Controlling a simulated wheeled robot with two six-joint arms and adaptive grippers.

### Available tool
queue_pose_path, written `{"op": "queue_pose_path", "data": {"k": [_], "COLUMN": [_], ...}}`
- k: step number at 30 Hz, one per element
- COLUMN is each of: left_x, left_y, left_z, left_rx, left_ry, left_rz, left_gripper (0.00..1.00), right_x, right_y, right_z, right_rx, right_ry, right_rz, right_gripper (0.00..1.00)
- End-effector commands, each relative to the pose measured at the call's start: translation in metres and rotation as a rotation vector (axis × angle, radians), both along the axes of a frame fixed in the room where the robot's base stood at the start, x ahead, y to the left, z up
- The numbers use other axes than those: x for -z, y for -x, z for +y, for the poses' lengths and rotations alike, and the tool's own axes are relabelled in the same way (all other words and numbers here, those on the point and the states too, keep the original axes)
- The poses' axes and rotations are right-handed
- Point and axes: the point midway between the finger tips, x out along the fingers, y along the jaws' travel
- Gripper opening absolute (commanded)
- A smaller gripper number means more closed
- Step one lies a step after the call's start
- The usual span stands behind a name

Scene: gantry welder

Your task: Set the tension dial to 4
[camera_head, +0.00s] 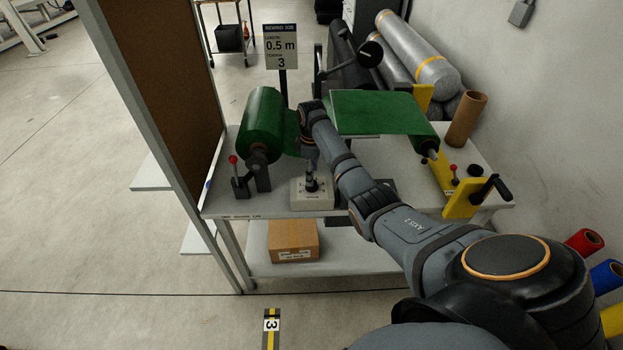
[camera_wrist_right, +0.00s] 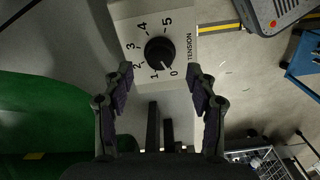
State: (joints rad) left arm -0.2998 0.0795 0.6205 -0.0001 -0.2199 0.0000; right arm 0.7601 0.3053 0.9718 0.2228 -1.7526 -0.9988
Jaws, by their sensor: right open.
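The tension dial is a black round knob (camera_wrist_right: 160,52) on a pale box (camera_head: 312,202) at the front of the table. In the right wrist view its face carries the numbers 0 to 5 and the word TENSION. A small white mark on the knob seems to point near 0. My right gripper (camera_wrist_right: 161,88) is open and empty, its fingers apart on either side of the picture below the knob. In the head view my right arm reaches down over the box, and its gripper (camera_head: 311,180) is small and partly hidden. My left gripper is out of view.
A sign (camera_head: 281,47) reads length 0.5 m, tension 3. A green roll (camera_head: 261,125) and a red-knobbed lever (camera_head: 238,178) are left of the box. Green sheet (camera_head: 378,112) lies to the right, near a yellow bracket with a crank (camera_head: 463,200). A cardboard box (camera_head: 293,240) sits below.

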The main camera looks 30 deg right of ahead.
Motion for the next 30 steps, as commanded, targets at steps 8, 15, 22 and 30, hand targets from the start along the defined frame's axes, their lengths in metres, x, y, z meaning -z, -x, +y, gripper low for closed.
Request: {"op": "queue_pose_path", "data": {"k": [8, 15, 22, 30], "left_x": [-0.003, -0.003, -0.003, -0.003], "left_y": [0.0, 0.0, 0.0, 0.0], "left_z": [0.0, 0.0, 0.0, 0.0], "left_rx": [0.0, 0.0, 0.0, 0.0], "left_ry": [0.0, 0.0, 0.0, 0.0], "left_rz": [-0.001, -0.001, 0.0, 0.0], "left_gripper": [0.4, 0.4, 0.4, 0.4], "right_x": [0.037, 0.041, 0.04, 0.04], "right_y": [0.0, 0.0, 0.0, 0.0], "right_z": [0.0, 0.0, 0.0, 0.0], "right_rx": [-0.001, -0.001, -0.001, -0.001], "right_ry": [-0.001, 0.0, 0.0, 0.0], "right_rz": [-0.001, -0.001, -0.001, -0.001], "right_gripper": [0.58, 0.58, 0.35, 0.03]}}
